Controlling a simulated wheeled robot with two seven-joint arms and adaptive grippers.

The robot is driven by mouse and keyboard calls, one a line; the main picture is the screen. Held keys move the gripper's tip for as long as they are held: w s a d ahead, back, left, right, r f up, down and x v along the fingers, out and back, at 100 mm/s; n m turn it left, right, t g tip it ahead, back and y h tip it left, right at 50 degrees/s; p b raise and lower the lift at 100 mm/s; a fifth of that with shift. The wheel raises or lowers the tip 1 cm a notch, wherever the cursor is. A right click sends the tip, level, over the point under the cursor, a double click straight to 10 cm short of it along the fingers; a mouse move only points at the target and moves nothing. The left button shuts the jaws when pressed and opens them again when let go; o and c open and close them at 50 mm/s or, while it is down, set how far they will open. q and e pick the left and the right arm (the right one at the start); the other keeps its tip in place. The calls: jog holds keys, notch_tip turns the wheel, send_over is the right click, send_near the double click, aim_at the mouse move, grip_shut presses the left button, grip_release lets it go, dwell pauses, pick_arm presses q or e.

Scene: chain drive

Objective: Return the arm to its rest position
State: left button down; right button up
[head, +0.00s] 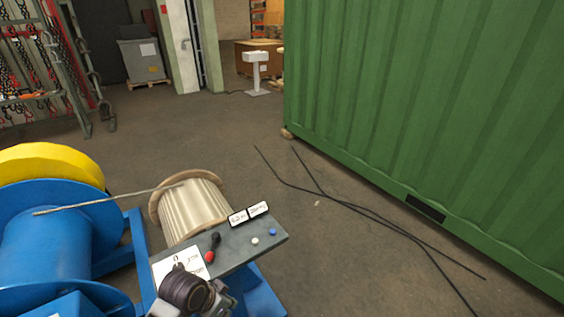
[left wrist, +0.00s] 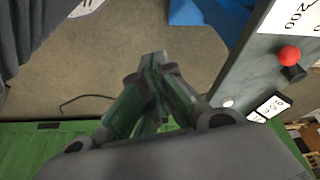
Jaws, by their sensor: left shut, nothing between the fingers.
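My left gripper (left wrist: 155,65) is shut and empty in the left wrist view, with its fingertips together over bare floor. In the head view my left arm's wrist shows at the bottom, in front of the grey control panel (head: 240,247), and covers part of it. The panel carries a red-knobbed lever (head: 210,256), a white button (head: 255,241), a blue button (head: 273,231) and small labels. The red knob also shows in the left wrist view (left wrist: 289,55), to the right of the gripper and apart from it. My right gripper is not in view.
A wooden cable drum (head: 192,208) stands behind the panel. A blue reel frame (head: 45,240) with a yellow flange (head: 50,165) is at the left. A green container (head: 430,110) fills the right. Black cables (head: 360,218) lie on the floor; the middle floor is otherwise clear.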

pick_arm(q)
jog(key=s+a+r+n+y, duration=0.2)
jog(key=s+a+n, duration=0.3)
jog(key=s+a, duration=0.15)
notch_tip(320, 180, down, 34)
jog(key=s, duration=0.3)
jog(key=s+a+f+g, duration=0.1)
jog(key=s+a+f, duration=0.1)
jog(key=s+f, duration=0.7)
jog(key=s+a+f+g, duration=0.1)
jog(key=s+a+f, duration=0.1)
jog(key=s+f, duration=0.8)
jog(key=s, duration=0.2)
jog(key=shift+s+a+f+y, duration=0.15)
jog(key=shift+s+a+y, duration=0.1)
jog(key=shift+s+y, duration=0.05)
